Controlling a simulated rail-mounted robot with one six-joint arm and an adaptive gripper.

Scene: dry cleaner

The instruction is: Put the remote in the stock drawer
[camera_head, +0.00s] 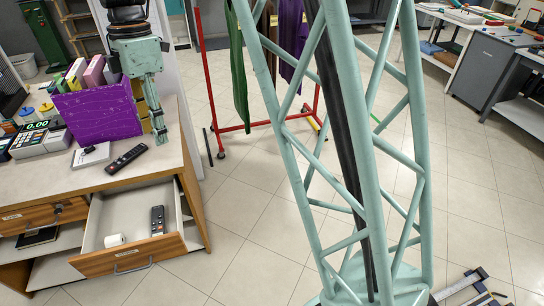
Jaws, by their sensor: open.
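A dark remote (126,158) lies on the counter top near its front edge. A second dark remote (158,220) lies inside a pulled-out wooden drawer (128,260), toward its right side. A white roll (114,240) also lies in this drawer, near its front left. A second drawer (40,218) to the left is slightly open or closed; I cannot tell which. My gripper (158,128) points down over the back right of the counter, behind and right of the counter remote. It is open and seems empty; the spacing of its fingers is hard to see.
A purple bin (98,122) with upright files stands left of my gripper. A red garment rack (255,126) stands behind. The floor to the right is mostly clear.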

